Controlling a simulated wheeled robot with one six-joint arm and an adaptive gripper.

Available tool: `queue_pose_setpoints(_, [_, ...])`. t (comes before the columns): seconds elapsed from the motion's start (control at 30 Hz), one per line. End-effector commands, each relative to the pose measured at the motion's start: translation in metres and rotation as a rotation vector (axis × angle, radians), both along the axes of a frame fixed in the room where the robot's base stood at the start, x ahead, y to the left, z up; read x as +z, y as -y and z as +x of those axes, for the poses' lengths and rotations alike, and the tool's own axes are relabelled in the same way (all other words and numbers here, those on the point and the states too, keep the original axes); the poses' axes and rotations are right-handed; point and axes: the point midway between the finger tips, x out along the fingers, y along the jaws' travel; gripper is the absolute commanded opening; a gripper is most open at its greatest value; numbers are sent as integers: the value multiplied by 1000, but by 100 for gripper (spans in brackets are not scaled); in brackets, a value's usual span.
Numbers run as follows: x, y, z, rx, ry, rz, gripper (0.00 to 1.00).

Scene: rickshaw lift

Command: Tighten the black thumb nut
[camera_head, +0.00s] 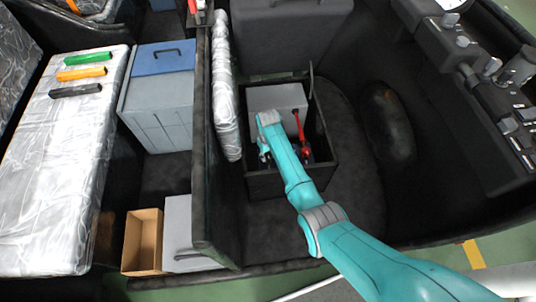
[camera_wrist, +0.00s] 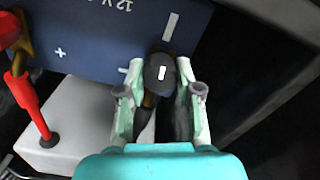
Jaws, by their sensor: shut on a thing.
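In the wrist view the black thumb nut (camera_wrist: 161,72), with a white mark on top, sits at the minus side of a dark blue battery (camera_wrist: 95,38) marked 12 V. My gripper (camera_wrist: 160,88) has its fingers on either side of the nut and is shut on it. A black cable (camera_wrist: 146,125) runs from below the nut between the fingers. In the head view my gripper (camera_head: 264,150) reaches down into a dark open box; the nut is hidden there.
A red clamp and cable (camera_wrist: 27,97) sit at the plus side, left of my gripper. A light grey block (camera_wrist: 80,125) lies beside the battery. The walls of the dark box (camera_head: 262,185) surround my gripper closely. A padded silver panel (camera_head: 224,95) stands to the left.

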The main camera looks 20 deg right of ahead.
Motion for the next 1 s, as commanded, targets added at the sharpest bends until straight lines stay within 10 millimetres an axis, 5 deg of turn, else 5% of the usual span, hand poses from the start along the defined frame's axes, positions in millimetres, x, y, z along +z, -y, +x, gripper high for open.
queue_pose_setpoints(0.8, [0,0,0,-143,0,0,0])
queue_pose_setpoints(0.83, [0,0,0,-143,0,0,42])
queue_pose_setpoints(0.9, [0,0,0,-142,0,0,59])
queue_pose_setpoints(1.0, [0,0,0,-142,0,0,60])
